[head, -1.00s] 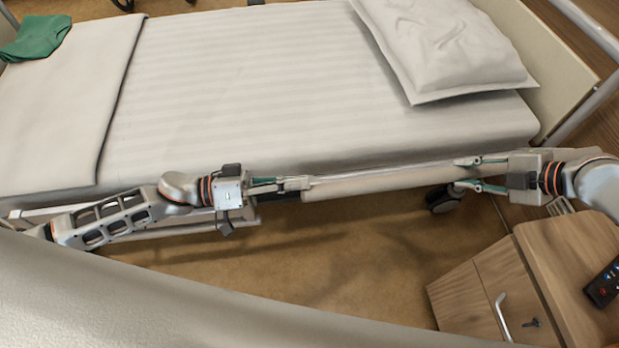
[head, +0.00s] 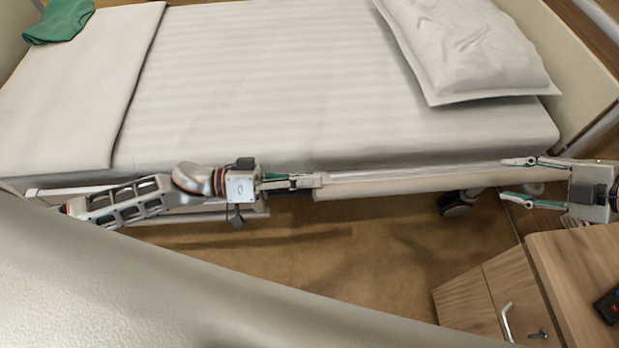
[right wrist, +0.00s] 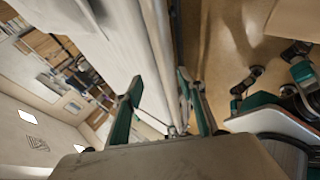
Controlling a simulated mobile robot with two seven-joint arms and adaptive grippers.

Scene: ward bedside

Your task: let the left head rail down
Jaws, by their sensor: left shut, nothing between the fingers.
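The left head rail (head: 420,180) is a long pale bar along the near side of the bed in the head view. It lies low, about level with the mattress's lower edge. My left gripper (head: 314,181) is shut at the left end of the rail, with nothing held; whether it touches the rail I cannot tell. My right gripper (head: 510,179) is open near the rail's right end, its two fingers well apart. It also shows open and empty in the right wrist view (right wrist: 165,105).
The mattress (head: 270,80) carries a pillow (head: 470,50) and a green cloth (head: 60,20). A wooden bedside cabinet (head: 490,295) with a dark remote (head: 608,306) stands at the lower right, close to my right arm. A bed castor (head: 455,205) shows below the rail. Floor (head: 330,260) between is clear.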

